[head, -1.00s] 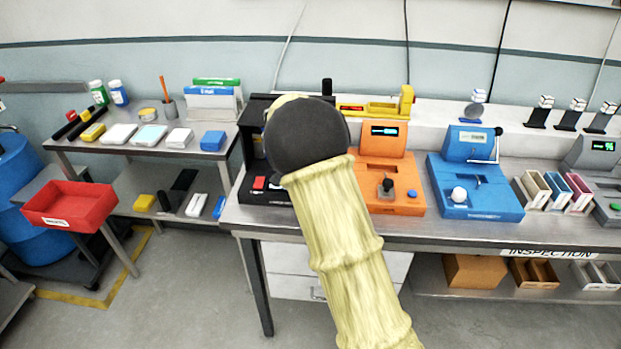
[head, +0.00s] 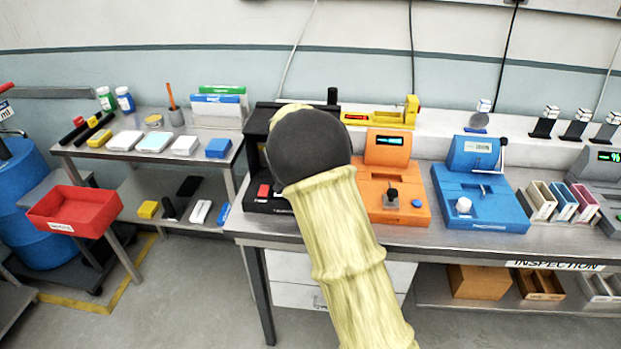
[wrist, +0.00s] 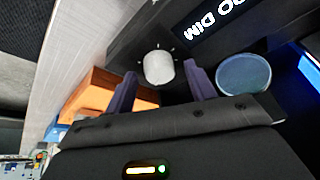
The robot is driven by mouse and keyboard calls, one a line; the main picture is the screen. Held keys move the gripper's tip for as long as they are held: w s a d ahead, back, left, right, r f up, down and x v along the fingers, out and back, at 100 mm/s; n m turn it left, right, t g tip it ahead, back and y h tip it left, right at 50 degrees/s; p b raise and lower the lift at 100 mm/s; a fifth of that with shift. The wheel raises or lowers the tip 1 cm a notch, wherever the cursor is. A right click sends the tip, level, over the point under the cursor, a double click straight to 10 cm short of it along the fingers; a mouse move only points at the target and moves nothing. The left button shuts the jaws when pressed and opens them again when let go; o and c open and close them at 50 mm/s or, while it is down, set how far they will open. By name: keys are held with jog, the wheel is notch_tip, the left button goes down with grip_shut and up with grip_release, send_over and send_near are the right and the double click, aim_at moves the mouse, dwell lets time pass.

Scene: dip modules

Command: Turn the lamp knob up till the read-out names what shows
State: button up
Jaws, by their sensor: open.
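In the wrist view a pale round knob (wrist: 158,67) with tick marks around it stands on a black panel. My gripper (wrist: 161,76) is open, with one purple-grey finger on each side of the knob. I cannot tell whether the fingers touch it. A dark read-out (wrist: 207,24) above it shows white letters, partly cut off, that look like "OO DIM". A round blue-grey disc (wrist: 243,75) lies right of the knob. In the head view the black module (head: 263,117) is largely covered by my arm, which hides my gripper and the knob.
The orange module (head: 407,180) stands close beside the black one, with a blue module (head: 500,205) farther right. A yellow device (head: 385,117) is behind the orange one. A side shelf with small boxes and a red bin (head: 75,209) are at left.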

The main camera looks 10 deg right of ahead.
jog(key=v, duration=1.7)
jog(key=shift+r, duration=0.1)
jog(key=s+d+f+n+y+p, duration=0.1)
jog(key=s+f+n+p, duration=0.1)
jog(key=s, duration=0.6)
jog(key=s+d+f+n+y+p, duration=0.1)
jog(key=s+d+f+n+p, duration=0.1)
jog(key=s, duration=0.6)
jog(key=s+d+f+n+g+y+p, duration=0.1)
jog(key=s+n+p, duration=0.3)
jog(key=s, duration=0.4)
jog(key=shift+s+d+f+n, duration=0.25)
jog(key=shift+s+f+n, duration=0.15)
jog(key=shift+n, duration=0.5)
jog(key=shift+w, duration=0.1)
dwell(0.8)
